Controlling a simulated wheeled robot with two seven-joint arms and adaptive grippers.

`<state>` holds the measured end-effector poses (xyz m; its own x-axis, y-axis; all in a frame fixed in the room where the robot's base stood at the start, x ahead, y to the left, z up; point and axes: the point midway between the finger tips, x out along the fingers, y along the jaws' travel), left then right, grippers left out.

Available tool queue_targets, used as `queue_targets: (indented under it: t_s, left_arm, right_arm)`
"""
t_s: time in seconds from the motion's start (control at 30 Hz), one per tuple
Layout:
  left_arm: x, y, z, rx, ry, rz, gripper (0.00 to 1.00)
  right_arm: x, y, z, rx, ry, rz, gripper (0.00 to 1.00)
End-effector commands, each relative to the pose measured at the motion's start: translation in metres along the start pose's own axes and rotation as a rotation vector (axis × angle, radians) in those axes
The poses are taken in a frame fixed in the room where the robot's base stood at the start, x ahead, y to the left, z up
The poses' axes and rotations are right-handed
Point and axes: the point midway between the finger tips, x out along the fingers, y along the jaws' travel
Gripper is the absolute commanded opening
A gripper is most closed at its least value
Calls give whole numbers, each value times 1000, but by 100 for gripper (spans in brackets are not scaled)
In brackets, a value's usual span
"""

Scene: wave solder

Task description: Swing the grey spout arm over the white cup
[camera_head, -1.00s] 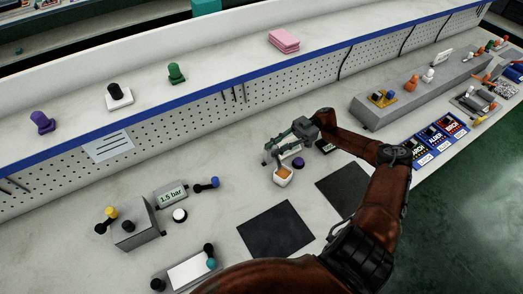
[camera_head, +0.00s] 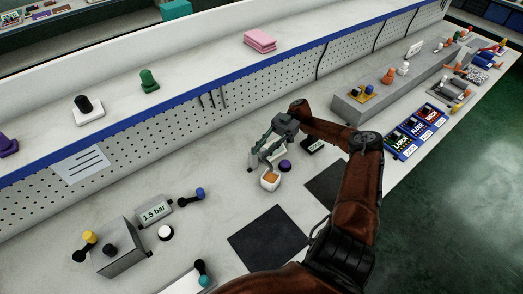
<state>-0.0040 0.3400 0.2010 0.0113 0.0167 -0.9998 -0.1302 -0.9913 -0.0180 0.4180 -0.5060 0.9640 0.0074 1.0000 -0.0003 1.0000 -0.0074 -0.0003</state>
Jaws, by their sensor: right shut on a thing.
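A small white cup (camera_head: 269,184) with orange contents stands on the bench in the middle of the head view. My right gripper (camera_head: 263,154) comes in from the right, just behind and above the cup. It is shut on a thin grey part, seemingly the grey spout arm, which is mostly hidden by the fingers. A light grey upright piece (camera_head: 252,161) shows just left of the fingers. I cannot tell whether the spout end is right over the cup. My left gripper is not in view.
A purple knob (camera_head: 285,166) sits right of the cup. Dark mats (camera_head: 267,238) lie in front. A grey box with knobs (camera_head: 118,250) and a 1.5 bar display (camera_head: 154,211) stand at left. A perforated back panel (camera_head: 210,118) runs behind. Bare bench lies left of the cup.

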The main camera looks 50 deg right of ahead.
Motion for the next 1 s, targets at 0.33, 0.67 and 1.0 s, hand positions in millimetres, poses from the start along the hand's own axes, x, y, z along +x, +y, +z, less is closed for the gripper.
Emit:
queue_targets:
  t_s: [0.33, 0.67, 1.0]
  left_arm:
    - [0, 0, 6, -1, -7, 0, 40]
    - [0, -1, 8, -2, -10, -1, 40]
    - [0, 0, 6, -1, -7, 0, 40]
  right_arm:
    - [0, 0, 0, 2, -2, 0, 35]
    - [0, 1, -1, 0, -1, 0, 38]
    - [0, 0, -48, 0, -5, -1, 38]
